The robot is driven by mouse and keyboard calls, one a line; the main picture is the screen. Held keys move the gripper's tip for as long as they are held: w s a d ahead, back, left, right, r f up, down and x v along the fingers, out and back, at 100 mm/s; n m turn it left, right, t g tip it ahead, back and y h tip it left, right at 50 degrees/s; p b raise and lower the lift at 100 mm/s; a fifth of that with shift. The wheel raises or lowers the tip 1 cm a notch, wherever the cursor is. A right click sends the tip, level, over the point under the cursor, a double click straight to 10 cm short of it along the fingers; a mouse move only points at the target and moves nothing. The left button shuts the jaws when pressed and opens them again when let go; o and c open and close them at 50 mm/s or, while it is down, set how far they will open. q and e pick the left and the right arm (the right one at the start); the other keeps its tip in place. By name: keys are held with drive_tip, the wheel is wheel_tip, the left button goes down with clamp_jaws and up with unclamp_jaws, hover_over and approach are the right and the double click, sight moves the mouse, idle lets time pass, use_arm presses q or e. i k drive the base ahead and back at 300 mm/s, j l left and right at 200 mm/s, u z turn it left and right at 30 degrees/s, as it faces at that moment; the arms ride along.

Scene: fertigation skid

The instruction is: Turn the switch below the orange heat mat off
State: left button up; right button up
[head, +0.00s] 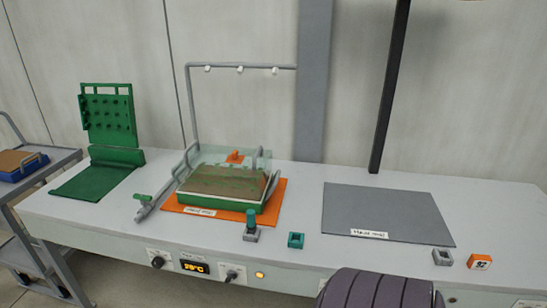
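The orange heat mat (172,207) lies on the bench under a green tray (222,202) with brown fill and a clear cover. On the bench's front panel below it, from left to right, are a black round knob (158,263), an orange-lit temperature display (194,267), a small dark switch (232,275) on a light plate, and a glowing amber lamp (260,275). The switch's handle looks tilted, but its exact setting is too small to read. Neither of my grippers is in view.
A grey mat (380,210) lies to the right. A dark ribbed rounded shape (380,290) covers part of the front panel below it. A green-topped valve (251,225), a green block (296,240) and an orange numbered block (480,262) stand near the front edge. A cart (30,180) stands left.

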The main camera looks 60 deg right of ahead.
sight(231, 275)
drive_tip(key=z, duration=1.5)
